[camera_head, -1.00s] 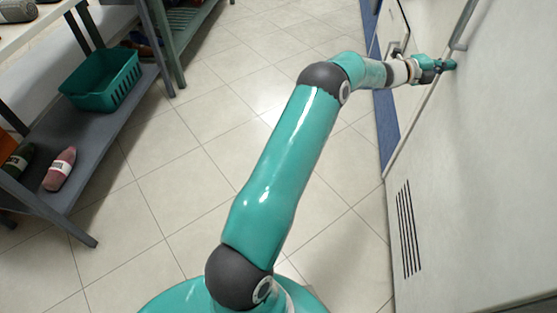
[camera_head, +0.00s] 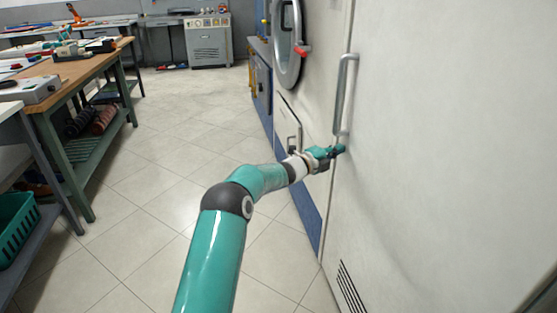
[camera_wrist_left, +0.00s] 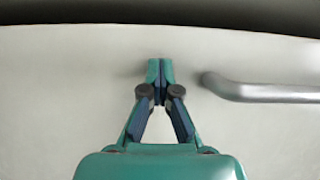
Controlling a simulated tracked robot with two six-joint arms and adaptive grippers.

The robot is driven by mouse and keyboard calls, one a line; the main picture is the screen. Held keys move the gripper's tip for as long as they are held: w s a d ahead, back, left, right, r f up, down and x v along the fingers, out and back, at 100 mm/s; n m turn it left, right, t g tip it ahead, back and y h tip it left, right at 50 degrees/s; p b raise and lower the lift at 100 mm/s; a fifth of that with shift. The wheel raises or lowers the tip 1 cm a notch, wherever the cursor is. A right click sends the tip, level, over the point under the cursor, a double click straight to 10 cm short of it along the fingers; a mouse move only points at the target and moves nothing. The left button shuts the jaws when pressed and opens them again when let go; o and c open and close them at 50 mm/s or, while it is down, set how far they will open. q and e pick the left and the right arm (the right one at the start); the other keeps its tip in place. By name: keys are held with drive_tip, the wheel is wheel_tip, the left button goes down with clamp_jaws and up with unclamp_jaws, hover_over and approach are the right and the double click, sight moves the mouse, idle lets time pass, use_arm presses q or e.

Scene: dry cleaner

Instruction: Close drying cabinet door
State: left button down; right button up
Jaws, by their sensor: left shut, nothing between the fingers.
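The drying cabinet door (camera_head: 440,150) is a large pale panel at the right of the head view, with slotted vents low down and a vertical metal bar handle (camera_head: 343,95). The panel looks close to flush with the machine front beside it, but I cannot tell whether it is fully closed. My left gripper (camera_head: 341,149) is shut and empty, its tips at the panel just below the handle. In the left wrist view the closed fingertips (camera_wrist_left: 160,66) are against or very near the pale panel (camera_wrist_left: 70,85), apart from the handle (camera_wrist_left: 262,93). My right gripper is not in view.
A machine with a round door (camera_head: 288,42) and red latch stands left of the cabinet. Workbenches (camera_head: 75,82) line the left side, with a green basket (camera_head: 14,228) on a shelf. A grey unit (camera_head: 208,42) stands at the back. The tiled floor (camera_head: 165,170) between is clear.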

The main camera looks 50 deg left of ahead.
use_arm(q)
drive_tip(key=s+a+p, duration=0.2)
drive_tip(key=s+a, duration=0.4)
drive_tip(key=a, duration=0.5)
drive_tip(key=shift+s+a, duration=0.15)
drive_tip(key=shift+a, duration=0.1)
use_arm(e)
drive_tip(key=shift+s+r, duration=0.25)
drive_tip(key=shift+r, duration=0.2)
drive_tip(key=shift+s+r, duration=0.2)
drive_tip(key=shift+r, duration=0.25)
use_arm(q)
drive_tip(key=shift+f, duration=0.1)
